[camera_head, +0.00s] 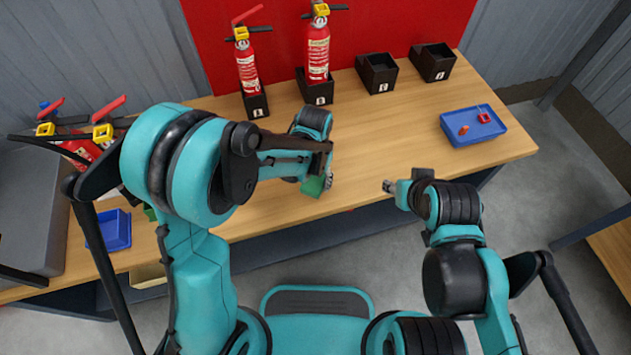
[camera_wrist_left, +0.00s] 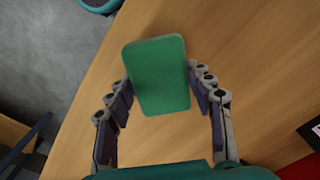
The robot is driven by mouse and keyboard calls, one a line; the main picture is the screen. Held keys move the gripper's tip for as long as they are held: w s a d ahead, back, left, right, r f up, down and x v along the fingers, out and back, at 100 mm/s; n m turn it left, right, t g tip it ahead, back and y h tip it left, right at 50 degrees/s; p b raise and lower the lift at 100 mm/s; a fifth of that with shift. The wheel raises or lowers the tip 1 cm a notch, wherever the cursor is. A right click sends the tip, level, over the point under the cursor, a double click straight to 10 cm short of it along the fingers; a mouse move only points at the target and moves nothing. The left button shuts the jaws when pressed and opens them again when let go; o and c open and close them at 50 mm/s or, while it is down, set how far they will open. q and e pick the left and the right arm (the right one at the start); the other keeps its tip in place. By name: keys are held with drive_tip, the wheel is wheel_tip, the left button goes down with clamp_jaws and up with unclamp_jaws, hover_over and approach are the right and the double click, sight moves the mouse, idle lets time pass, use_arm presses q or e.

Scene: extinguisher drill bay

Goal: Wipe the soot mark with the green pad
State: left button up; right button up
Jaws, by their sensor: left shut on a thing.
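The green pad (camera_wrist_left: 158,75) is a rounded rectangular block, held between the two fingers of my left gripper (camera_wrist_left: 160,88). In the head view the pad (camera_head: 314,187) shows as a small green patch beside my left gripper (camera_head: 322,179), near the front edge of the wooden bench (camera_head: 370,140). The pad is over the bench top; I cannot tell whether it touches it. I see no soot mark in either view; the pad and my left arm hide part of the bench. My right gripper (camera_head: 390,186) is over the front edge, its fingers too small to read.
Two red extinguishers (camera_head: 247,67) (camera_head: 317,48) stand in black holders at the back, with empty holders (camera_head: 376,73) (camera_head: 432,62) to their right. A blue tray (camera_head: 473,125) with small red items is at right. A blue bin (camera_head: 110,230) and more extinguishers (camera_head: 85,150) are at left. Mid-right bench is clear.

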use_arm(q)
drive_tip(key=shift+d+r, duration=0.1)
drive_tip(key=shift+r, duration=0.5)
drive_tip(key=shift+r+p, duration=0.75)
drive_tip(key=shift+p, duration=0.05)
drive_tip(key=shift+r+p, duration=0.95)
drive_tip(key=shift+r, duration=0.4)
